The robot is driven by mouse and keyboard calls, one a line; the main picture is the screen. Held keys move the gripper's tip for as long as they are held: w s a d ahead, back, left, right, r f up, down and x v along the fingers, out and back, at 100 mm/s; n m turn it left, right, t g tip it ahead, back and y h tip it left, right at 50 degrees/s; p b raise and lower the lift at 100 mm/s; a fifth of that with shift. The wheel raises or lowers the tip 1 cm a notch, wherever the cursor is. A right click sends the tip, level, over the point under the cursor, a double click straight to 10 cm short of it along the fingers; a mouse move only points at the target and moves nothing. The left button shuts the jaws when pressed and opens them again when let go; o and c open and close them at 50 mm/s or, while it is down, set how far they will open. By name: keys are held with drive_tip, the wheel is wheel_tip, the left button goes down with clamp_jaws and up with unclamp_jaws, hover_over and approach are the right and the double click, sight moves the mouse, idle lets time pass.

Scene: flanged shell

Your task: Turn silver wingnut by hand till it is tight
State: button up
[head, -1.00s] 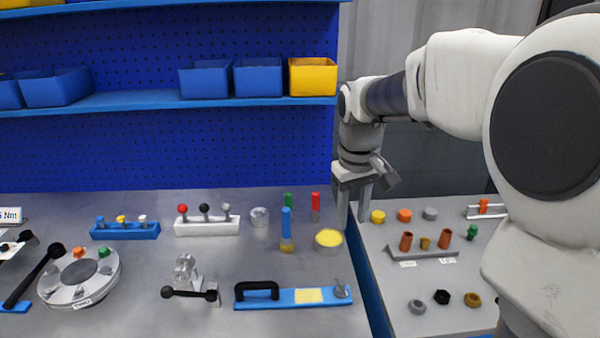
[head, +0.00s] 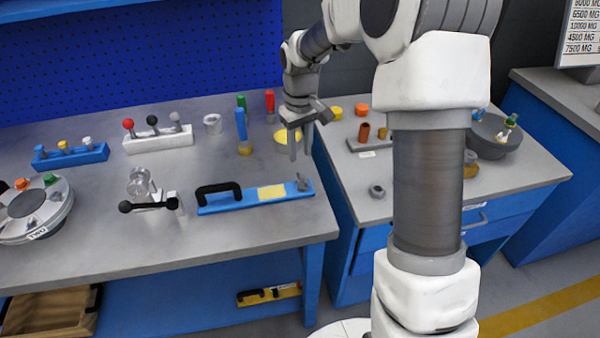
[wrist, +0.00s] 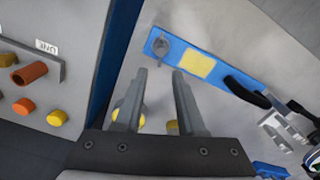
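A small silver winged piece (head: 301,184), which looks like the wingnut, stands at the right end of a blue plate (head: 232,201) on the grey bench. In the wrist view the silver piece (wrist: 160,45) shows beyond the fingertips, near the plate's end. The blue plate (wrist: 210,68) carries a pale yellow patch and a black handle. My gripper (head: 300,152) points down behind the silver piece, apart from it. Its fingers (wrist: 160,74) are open with nothing between them. How tightly the silver piece sits cannot be seen.
Blue (head: 241,124), green and red upright handles and a yellow-topped round piece (head: 286,135) stand near my gripper. A silver part with a black-knobbed bar (head: 148,206) lies left of the plate. A gap separates this bench from the right one, which holds several small parts.

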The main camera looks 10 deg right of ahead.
sight(300, 174)
wheel_tip(300, 174, down, 8)
drive_tip(key=shift+r+b, duration=0.25)
drive_tip(key=shift+b, duration=0.2)
clamp_jaws()
